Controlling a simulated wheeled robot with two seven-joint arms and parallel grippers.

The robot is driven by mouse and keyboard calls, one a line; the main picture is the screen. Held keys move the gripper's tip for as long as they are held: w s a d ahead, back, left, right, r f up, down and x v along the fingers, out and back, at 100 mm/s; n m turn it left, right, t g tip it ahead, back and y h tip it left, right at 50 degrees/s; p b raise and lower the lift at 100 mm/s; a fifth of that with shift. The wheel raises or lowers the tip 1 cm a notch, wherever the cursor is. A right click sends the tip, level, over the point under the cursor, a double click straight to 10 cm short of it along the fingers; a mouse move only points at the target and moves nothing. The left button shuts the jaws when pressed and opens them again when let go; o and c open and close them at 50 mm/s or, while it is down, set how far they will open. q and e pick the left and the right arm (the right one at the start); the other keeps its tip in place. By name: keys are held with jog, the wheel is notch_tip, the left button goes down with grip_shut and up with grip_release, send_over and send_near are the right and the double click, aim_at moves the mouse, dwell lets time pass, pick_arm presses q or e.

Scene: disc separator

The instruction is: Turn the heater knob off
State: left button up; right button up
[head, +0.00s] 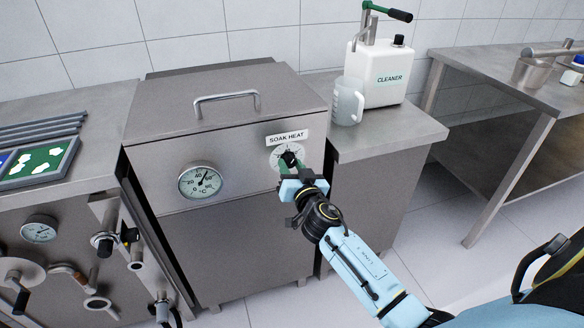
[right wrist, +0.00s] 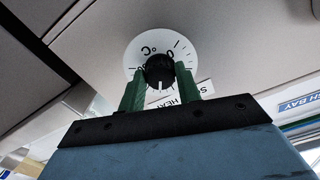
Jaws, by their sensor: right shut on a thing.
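The heater knob (head: 289,158) is black, on a white dial on the front of the steel soak tank (head: 240,135), under a "SOAK HEAT" label (head: 287,137). In the right wrist view the knob (right wrist: 160,71) sits between the two green fingers, its white pointer line toward the gripper and the "HEAT" label. My right gripper (head: 292,172) is shut on the knob; in the right wrist view its fingers (right wrist: 160,88) touch or nearly touch the knob's sides. Parts of the dial scale are hidden. My left gripper is not in view.
A round thermometer gauge (head: 200,181) is left of the dial. The tank lid has a bar handle (head: 227,104). A white cleaner jug (head: 378,75) and a grey pitcher (head: 347,101) stand on the right counter. Valves and pipes (head: 105,240) stick out at the lower left.

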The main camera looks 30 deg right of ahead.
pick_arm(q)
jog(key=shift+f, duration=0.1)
pick_arm(e)
jog(key=shift+n, duration=0.3)
jog(key=n, duration=0.9)
jog(key=shift+d, duration=0.1)
jog(key=n, duration=0.4)
jog(key=shift+n+p, duration=0.3)
jog(key=shift+p, duration=0.1)
jog(key=n, duration=0.4)
jog(key=shift+d+n, duration=0.1)
jog(key=shift+n, duration=0.2)
jog(key=n+p, duration=0.1)
jog(key=n, duration=0.3)
jog(key=shift+r+n, duration=0.1)
jog(key=shift+n, duration=0.2)
jog(key=n, duration=0.4)
jog(key=shift+n+p, duration=0.4)
jog(key=shift+n, duration=0.6)
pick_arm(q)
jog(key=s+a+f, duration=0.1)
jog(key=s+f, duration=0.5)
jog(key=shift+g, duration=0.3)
pick_arm(e)
jog(key=shift+n, duration=0.5)
